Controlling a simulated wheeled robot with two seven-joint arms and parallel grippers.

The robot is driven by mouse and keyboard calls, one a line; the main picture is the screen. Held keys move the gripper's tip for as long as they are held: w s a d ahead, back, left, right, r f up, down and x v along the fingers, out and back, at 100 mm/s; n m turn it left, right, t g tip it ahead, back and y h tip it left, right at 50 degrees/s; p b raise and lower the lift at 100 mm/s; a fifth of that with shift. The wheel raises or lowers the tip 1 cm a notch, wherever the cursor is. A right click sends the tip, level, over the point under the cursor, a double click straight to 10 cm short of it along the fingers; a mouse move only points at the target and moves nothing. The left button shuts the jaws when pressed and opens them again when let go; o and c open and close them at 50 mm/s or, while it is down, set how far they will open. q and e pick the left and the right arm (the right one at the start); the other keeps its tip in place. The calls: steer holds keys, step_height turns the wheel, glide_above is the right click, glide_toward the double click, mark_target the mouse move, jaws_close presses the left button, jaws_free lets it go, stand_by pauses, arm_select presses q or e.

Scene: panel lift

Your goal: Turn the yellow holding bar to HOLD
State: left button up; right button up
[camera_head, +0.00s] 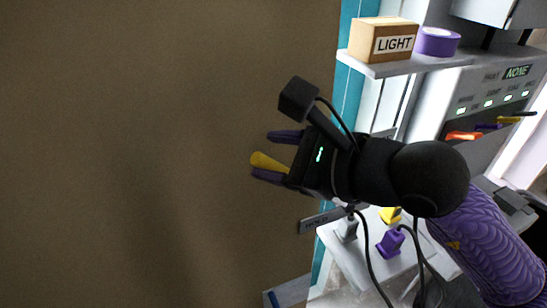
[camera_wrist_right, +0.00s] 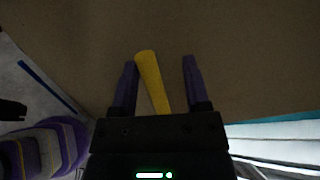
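The yellow holding bar (camera_head: 266,161) shows in the head view as a short rounded end in front of the brown panel (camera_head: 170,150). In the right wrist view the yellow bar (camera_wrist_right: 152,80) lies between the two dark purple fingers, tilted, closer to the left finger. My right gripper (camera_head: 272,156) is open, with its fingers on either side of the bar; the wrist view of the gripper (camera_wrist_right: 159,64) shows a clear gap to the right finger. The bar's base is hidden behind the gripper body. My left gripper is not in view.
A box marked LIGHT (camera_head: 382,42) and a purple tape roll (camera_head: 437,41) sit on an upper shelf (camera_head: 400,68). A grey unit with coloured levers and green lamps (camera_head: 490,104) stands at right. Small weights, one purple (camera_head: 390,243), stand on a lower shelf near hanging cables.

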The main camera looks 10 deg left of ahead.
steer(key=s+v, duration=0.1)
steer(key=v, duration=0.9)
steer(key=shift+a+b, duration=0.15)
steer(key=shift+b, duration=0.2)
